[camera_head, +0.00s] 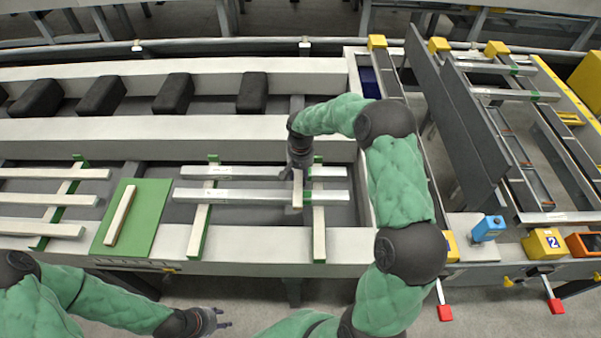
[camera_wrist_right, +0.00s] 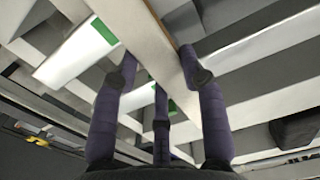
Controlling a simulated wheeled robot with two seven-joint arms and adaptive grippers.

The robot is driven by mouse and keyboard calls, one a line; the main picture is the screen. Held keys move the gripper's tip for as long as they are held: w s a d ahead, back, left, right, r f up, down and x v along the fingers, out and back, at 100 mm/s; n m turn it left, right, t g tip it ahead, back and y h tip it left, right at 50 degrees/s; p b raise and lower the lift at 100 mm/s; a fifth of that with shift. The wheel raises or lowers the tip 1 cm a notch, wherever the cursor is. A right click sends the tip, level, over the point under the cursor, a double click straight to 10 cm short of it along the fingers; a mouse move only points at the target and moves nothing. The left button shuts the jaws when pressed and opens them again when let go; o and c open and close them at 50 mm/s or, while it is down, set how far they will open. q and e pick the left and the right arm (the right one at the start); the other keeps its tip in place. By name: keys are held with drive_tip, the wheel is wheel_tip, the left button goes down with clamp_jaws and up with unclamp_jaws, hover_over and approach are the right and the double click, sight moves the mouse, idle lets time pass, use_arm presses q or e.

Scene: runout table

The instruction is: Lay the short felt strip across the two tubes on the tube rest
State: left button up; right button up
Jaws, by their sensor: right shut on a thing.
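A short pale felt strip (camera_head: 297,188) hangs below my right gripper (camera_head: 299,165), running front to back over the two tubes. In the right wrist view the strip (camera_wrist_right: 165,50) lies between the fingers of my right gripper (camera_wrist_right: 157,56), which is shut on it. The silver back tube (camera_head: 245,172) and front tube (camera_head: 240,196) lie side by side on the tube rest (camera_head: 319,225), which has pale crossbars with green ends. I cannot tell whether the strip touches the tubes. My left gripper (camera_head: 224,318) is open and empty at the bottom, in front of the table.
A green mat (camera_head: 150,205) to the left bears another pale strip (camera_head: 120,215). Several pale bars (camera_head: 40,200) lie further left. Black blocks (camera_head: 173,93) stand along the back. A dark upright panel (camera_head: 450,105) and a blue block (camera_head: 488,228) are at the right.

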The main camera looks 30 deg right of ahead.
sight(301, 176)
drive_tip(key=shift+f+b, duration=0.4)
drive_tip(key=shift+f, duration=0.3)
idle(0.5)
drive_tip(key=o, duration=1.3)
drive_tip(key=shift+r, duration=0.1)
wheel_tip(301, 176, up, 12)
drive_tip(key=shift+f, duration=0.1)
